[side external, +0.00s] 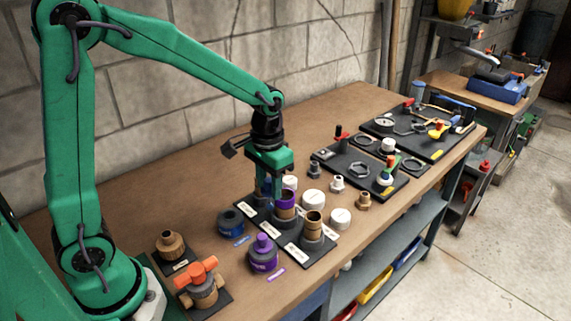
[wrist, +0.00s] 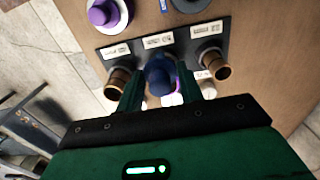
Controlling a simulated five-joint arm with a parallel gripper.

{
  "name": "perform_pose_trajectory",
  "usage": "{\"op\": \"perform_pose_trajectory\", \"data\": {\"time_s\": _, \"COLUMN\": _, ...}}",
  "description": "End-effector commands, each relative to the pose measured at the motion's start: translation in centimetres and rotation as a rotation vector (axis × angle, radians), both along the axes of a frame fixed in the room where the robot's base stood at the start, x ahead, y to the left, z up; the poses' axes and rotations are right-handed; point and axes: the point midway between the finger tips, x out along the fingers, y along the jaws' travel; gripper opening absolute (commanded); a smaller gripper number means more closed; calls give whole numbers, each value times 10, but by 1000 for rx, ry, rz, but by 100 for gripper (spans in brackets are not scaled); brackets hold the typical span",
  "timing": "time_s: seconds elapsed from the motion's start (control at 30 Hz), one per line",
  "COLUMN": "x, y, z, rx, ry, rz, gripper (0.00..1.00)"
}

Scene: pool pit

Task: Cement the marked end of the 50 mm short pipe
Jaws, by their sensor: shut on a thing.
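My gripper (side external: 272,188) points down over the black pipe rack (side external: 322,247) and is shut on a dark blue cap (wrist: 160,75), seen between the fingers in the wrist view. A brown pipe with a purple end (side external: 285,200) stands upright in the middle of the rack, right at the fingers. I cannot tell whether the cap's underside touches it. Another brown pipe (side external: 313,222) stands in the near place, and a third brown pipe (wrist: 215,65) shows at the right in the wrist view. The dark blue can (side external: 231,222) stands in front of the rack.
A purple can (side external: 263,255) with its cap on stands beside the rack. White fittings (side external: 340,218) stand close behind. An orange-handled valve (side external: 199,283) and a brown fitting (side external: 170,242) are at the front left. Black tool boards (side external: 360,175) lie farther right.

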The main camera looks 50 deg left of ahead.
Motion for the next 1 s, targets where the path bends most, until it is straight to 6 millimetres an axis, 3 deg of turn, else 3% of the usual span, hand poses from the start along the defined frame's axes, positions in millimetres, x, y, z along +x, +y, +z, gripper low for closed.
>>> {"op": "perform_pose_trajectory", "data": {"time_s": 1.0, "x": 13, "y": -1, "z": 0, "rx": 0, "ry": -1, "rz": 0, "gripper": 22}}
